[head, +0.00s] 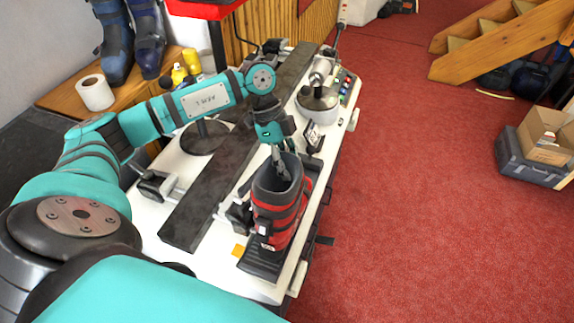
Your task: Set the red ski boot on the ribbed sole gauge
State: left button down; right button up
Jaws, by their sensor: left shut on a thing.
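The red ski boot (277,218) with black bands and a dark open cuff is upright near the front end of the white bench. My left gripper (282,172) reaches down from above and is shut on the boot's cuff rim. Part of its fingers is inside the cuff. The black ribbed sole gauge (260,268) shows below and in front of the boot, its front end bare. The boot hides much of the gauge, and I cannot tell whether the sole touches it. My right gripper is not in view.
A long dark rail (215,185) runs along the white bench (215,265). A round metal device (318,98) stands at the bench's far end. Blue boots (115,45) and a paper roll (95,92) are on a wooden bench at left. Red floor to the right is open.

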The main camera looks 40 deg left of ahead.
pick_arm(q)
jog(key=c, duration=1.2)
grip_release()
jog(key=shift+c, duration=0.2)
jog(key=b+v, duration=0.2)
jog(key=v, duration=1)
jog(key=shift+r+b, duration=0.15)
jog(key=shift+b, duration=0.25)
jog(key=shift+s, duration=0.1)
